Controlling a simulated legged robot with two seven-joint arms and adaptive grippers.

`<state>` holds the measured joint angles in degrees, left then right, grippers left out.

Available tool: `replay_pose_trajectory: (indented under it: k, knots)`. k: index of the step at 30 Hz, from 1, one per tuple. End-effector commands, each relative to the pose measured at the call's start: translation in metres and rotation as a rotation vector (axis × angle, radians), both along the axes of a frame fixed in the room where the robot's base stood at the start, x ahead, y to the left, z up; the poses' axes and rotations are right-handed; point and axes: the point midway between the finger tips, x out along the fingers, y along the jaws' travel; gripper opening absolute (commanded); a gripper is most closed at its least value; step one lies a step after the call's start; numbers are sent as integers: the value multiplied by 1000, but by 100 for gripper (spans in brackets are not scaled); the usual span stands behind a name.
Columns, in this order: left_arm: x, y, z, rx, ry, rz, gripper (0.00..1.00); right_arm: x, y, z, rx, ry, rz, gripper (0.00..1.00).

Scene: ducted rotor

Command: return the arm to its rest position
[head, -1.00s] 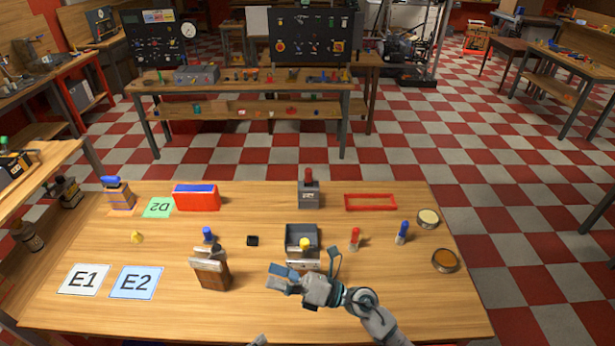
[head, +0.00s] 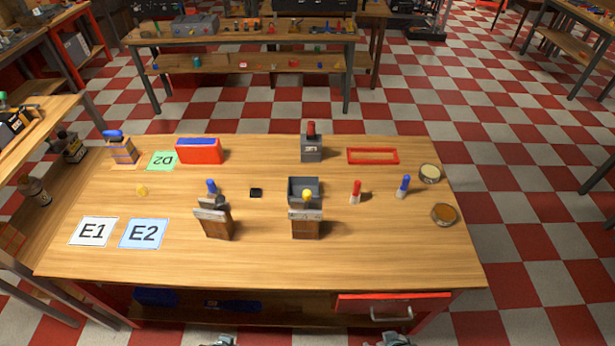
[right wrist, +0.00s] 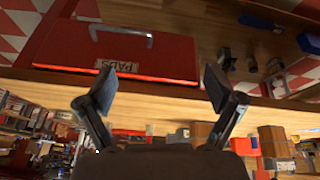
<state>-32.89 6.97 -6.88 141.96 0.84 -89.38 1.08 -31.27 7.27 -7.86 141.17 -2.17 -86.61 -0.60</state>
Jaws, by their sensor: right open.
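My right gripper (right wrist: 164,86) is open in the right wrist view, with its two fingers spread apart and nothing between them. A red drawer front (right wrist: 125,50) with a label and a grey handle shows beyond the fingers. In the head view only a small part of my right arm (head: 395,340) shows at the bottom edge, in front of the table and below its top. A similar small part of my left arm (head: 220,341) shows at the bottom edge; its fingers cannot be made out.
The wooden table (head: 330,262) bears two wooden blocks with clamps (head: 215,222), a grey bin (head: 306,188), a red frame (head: 373,156), a red-and-blue box (head: 200,151) and label cards (head: 144,233). Its front strip is clear. A red drawer (head: 390,306) sits under the front right edge.

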Motion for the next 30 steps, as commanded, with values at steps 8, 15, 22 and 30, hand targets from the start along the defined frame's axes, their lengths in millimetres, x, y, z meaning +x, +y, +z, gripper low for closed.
replay_pose_trajectory:
  k: [8,15,22,30]
  knots:
    - [5,1,-67,24,53,-17,0,-16,3,-71,26,125,-18,92]
    - [3,-1,-165,25,92,-24,0,-18,4,-170,23,163,-11,92]
    - [-45,5,-298,31,154,-34,0,-66,-2,-303,14,225,-1,92]
    - [-151,23,-402,40,217,-50,0,-171,-20,-407,3,288,13,92]
